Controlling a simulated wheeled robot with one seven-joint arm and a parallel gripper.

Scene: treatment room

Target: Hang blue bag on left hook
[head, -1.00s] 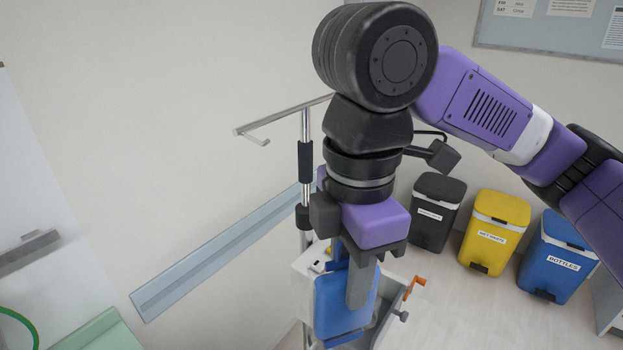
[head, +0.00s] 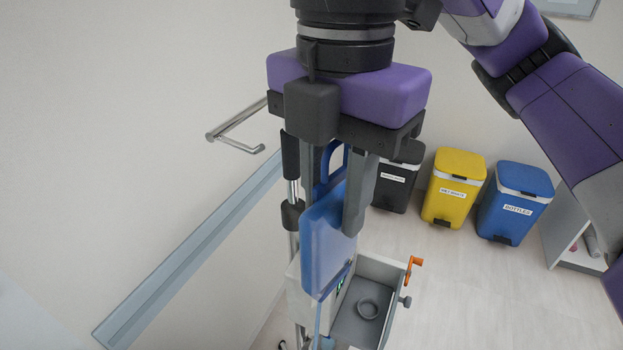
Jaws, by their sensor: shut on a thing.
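My gripper (head: 338,215) points down at the centre of the head view, its two grey fingers shut on the handle loop of the blue bag (head: 325,240). The bag hangs below the fingers, a flat blue pouch seen partly edge-on. A metal pole stands behind the gripper, mostly hidden by it. At its top left, a metal hook arm (head: 238,143) sticks out with an upturned tip. The bag is apart from this hook, to its right and lower in the picture. Any hook on the pole's other side is hidden behind my gripper.
A grey open tray (head: 362,318) holding a round ring, with an orange crank (head: 412,268) at its side, is on the stand below the bag. Black (head: 397,178), yellow (head: 453,188) and blue (head: 514,203) bins stand at the right. A pale rail (head: 190,255) runs along the wall.

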